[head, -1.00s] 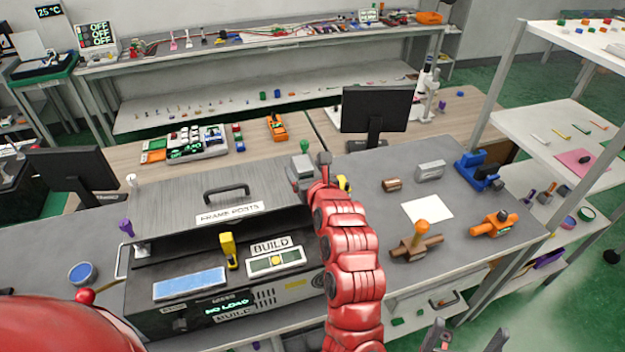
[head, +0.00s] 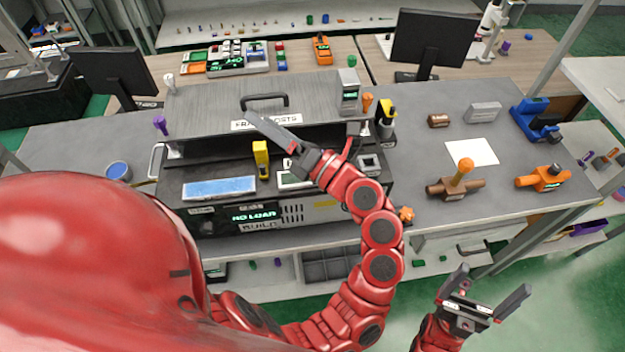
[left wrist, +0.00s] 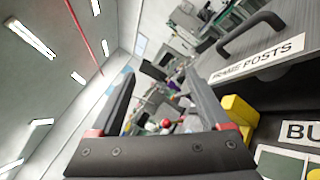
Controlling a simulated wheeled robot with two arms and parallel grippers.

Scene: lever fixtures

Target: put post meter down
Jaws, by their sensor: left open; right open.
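A grey upright box with a small lit screen, which looks like the post meter (head: 348,92), stands at the right end of the panel labelled FRAME POSTS (head: 265,121). No gripper touches it. My left gripper (head: 298,122) is over the front of the bench machine, below and left of the meter, with its fingers apart and nothing between them. In the left wrist view its fingers (left wrist: 160,95) are spread and empty. My right gripper (head: 495,280) is open and empty, low at the right in front of the bench.
A yellow lever (head: 261,153) stands on the machine (head: 350,212), close to my left gripper. An orange-topped post and a black-and-yellow tool (head: 385,119) stand right of the meter. A brown fixture (head: 455,184) and white sheet (head: 471,152) lie further right.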

